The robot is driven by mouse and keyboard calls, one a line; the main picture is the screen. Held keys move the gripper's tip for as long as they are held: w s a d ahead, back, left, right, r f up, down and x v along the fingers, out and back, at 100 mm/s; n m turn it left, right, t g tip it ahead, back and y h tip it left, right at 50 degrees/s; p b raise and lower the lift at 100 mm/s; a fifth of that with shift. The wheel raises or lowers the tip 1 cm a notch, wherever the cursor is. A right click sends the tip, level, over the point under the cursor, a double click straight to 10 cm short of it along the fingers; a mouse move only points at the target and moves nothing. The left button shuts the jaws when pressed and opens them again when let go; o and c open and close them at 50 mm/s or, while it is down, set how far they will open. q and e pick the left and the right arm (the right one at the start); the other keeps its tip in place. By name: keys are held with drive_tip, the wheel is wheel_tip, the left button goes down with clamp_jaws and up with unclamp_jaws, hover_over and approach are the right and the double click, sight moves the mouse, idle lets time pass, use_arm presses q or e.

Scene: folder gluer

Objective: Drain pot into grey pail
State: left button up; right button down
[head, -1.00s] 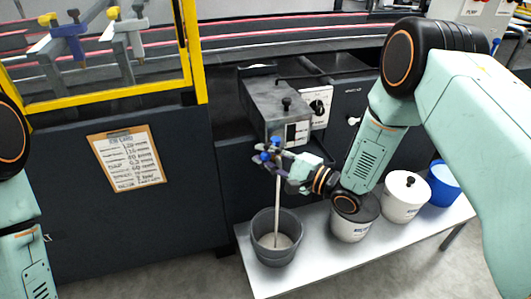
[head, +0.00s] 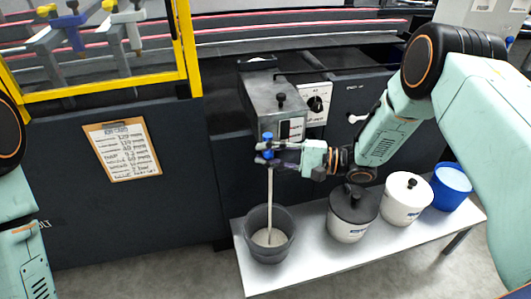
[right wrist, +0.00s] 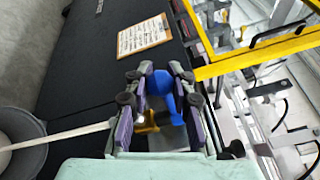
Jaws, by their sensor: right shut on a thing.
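A thin whitish stream (head: 270,200) runs from the tap into the grey pail (head: 257,250), which holds some pale liquid. My right gripper (head: 280,147) is at the tap. In the right wrist view its fingers close around the blue handle (right wrist: 160,83), with a brass part (right wrist: 148,122) between them. The stream and part of the pail (right wrist: 22,140) show at left there. My left gripper is out of view.
A white bench (head: 305,264) carries the grey pail, a dark-lidded pot (head: 350,225), a white lidded pot (head: 402,207) and a blue pail (head: 452,190). A job card (head: 122,152) hangs on the dark panel. A yellow-framed guard (head: 187,60) stands at left.

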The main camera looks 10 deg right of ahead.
drive_tip(key=shift+s+d+f+n+g+y+b, duration=0.1)
drive_tip(key=shift+d+n+g+y+b, duration=0.3)
drive_tip(key=shift+g, duration=0.45)
drive_tip(key=shift+s+d+f+n+g+y+b, duration=0.1)
drive_tip(key=shift+d+n+g+y, duration=0.15)
drive_tip(key=shift+n+g, duration=0.5)
drive_tip(key=shift+r, duration=0.1)
drive_tip(key=c, duration=1.1)
unclamp_jaws()
drive_tip(key=shift+c, duration=0.2)
drive_tip(key=shift+w, duration=0.1)
drive_tip(key=v, duration=1.2)
drive_tip(key=shift+r, duration=0.15)
drive_tip(key=shift+w, duration=0.1)
